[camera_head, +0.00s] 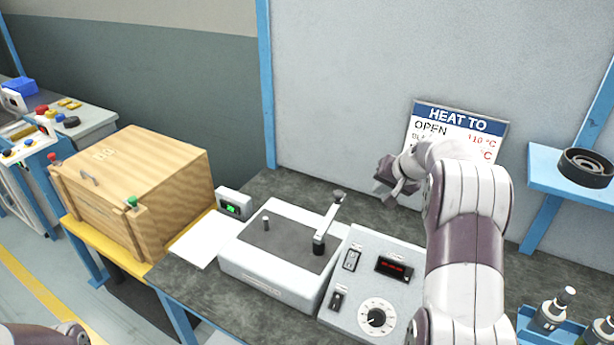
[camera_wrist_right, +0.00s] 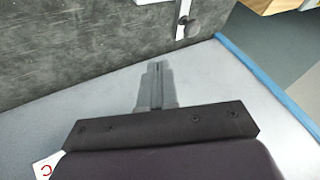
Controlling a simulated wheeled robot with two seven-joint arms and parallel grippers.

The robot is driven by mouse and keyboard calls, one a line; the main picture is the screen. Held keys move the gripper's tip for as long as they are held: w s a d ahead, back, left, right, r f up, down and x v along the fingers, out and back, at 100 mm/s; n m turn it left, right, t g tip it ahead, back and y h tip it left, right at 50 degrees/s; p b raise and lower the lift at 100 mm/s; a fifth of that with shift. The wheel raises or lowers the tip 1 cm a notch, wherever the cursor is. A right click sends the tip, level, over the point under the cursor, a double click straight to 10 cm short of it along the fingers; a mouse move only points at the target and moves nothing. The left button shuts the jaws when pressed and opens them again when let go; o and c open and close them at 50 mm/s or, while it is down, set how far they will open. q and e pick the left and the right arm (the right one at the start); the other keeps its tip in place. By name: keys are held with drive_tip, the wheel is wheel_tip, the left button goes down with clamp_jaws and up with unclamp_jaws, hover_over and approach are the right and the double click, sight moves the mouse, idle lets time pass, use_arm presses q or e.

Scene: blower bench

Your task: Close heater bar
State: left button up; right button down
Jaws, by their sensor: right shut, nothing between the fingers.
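The heater bar (camera_head: 327,222) stands raised and tilted at the right side of a white sealer box with a dark top (camera_head: 270,262). It has a knob at its upper end. In the right wrist view, a pale bar with a dark knob, which looks like the heater bar (camera_wrist_right: 184,17), shows at the top edge. My right gripper (camera_head: 391,198) is to the right of the bar and apart from it, in front of the wall panel. Its fingers (camera_wrist_right: 157,68) are together and empty. My left gripper is not in view.
A control box (camera_head: 372,275) with a red display and dial sits right of the sealer. A heat sign (camera_head: 458,122) is behind my right arm. A wooden crate (camera_head: 180,185) stands left. A small green-screen unit (camera_head: 234,203) and white sheet (camera_head: 195,240) lie between.

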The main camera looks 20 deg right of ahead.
sight(331, 212)
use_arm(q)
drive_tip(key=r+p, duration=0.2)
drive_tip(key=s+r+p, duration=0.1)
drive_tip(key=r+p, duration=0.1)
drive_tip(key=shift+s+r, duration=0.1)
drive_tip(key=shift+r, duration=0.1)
use_arm(e)
drive_tip(key=w+a+f, duration=0.3)
drive_tip(key=w+f, duration=0.4)
drive_tip(key=shift+w+a, duration=0.2)
drive_tip(key=shift+a, duration=0.05)
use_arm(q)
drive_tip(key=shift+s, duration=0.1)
use_arm(e)
drive_tip(key=shift+f, duration=0.1)
